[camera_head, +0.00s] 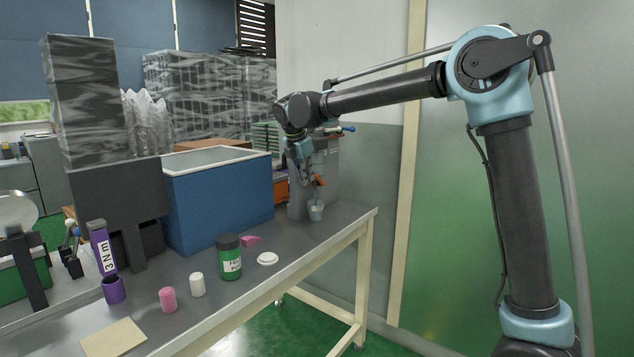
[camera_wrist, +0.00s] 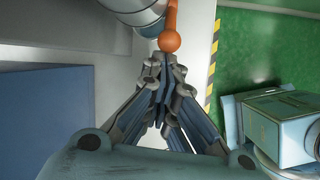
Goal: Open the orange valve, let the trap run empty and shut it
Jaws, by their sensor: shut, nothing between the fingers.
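The orange valve handle (camera_head: 319,181) is at the front of a grey upright unit (camera_head: 299,199) at the far right end of the bench. It also shows in the wrist view as an orange lever with a round knob (camera_wrist: 169,41), just past my fingertips. My gripper (camera_head: 304,178) is beside the handle; in the wrist view its fingers (camera_wrist: 161,62) are shut together with nothing between them. I cannot tell whether the fingertips touch the knob. A small pale cup (camera_head: 316,211) is below the valve; its contents are hidden.
A green jar (camera_head: 229,262), a white lid (camera_head: 267,259), a pink piece (camera_head: 250,240), and white (camera_head: 198,285) and pink (camera_head: 168,299) cylinders stand along the bench front. Green floor lies beyond the bench's right edge.

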